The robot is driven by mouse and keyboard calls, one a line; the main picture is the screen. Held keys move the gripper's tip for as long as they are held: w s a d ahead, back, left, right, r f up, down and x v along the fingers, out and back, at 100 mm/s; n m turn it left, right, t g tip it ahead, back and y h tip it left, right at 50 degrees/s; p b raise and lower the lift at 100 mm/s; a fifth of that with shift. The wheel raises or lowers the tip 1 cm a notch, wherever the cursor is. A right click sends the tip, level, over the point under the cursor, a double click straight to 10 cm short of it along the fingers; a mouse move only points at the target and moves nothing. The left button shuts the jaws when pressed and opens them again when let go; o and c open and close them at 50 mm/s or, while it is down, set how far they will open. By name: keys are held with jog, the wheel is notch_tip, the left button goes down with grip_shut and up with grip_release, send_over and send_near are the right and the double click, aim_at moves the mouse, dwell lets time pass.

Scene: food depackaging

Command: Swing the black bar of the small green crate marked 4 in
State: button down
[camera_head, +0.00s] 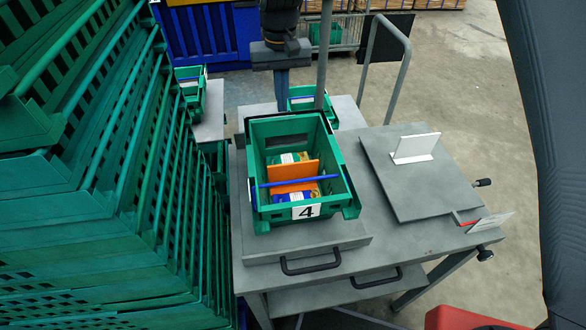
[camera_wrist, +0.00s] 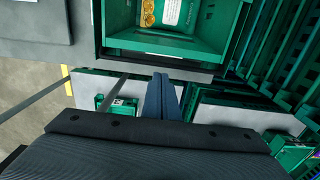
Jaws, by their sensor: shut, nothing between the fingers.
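The small green crate (camera_head: 349,196) marked 4 stands upright on the grey table, with its number label (camera_head: 306,211) on the near wall. A dark strip along its far rim (camera_head: 284,115) looks like the black bar, lying outside the opening. In the wrist view a dark strip (camera_wrist: 160,65) runs along the crate's edge (camera_wrist: 150,43), just beyond my fingertips. My gripper (camera_head: 282,92) points down behind the crate's far wall, shut and empty. Its closed fingers also show in the wrist view (camera_wrist: 161,95). I cannot tell whether they touch the bar.
Inside the crate are an orange divider (camera_head: 292,174), a blue rod (camera_head: 300,181) and packages. A grey post (camera_head: 323,60) rises behind the crate, right of my gripper. Green crates (camera_head: 60,200) are stacked close on the left. A grey board (camera_head: 420,188) with a white stand lies right.

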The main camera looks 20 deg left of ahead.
jog(key=shift+s+d, duration=0.2)
jog(key=shift+s, duration=0.2)
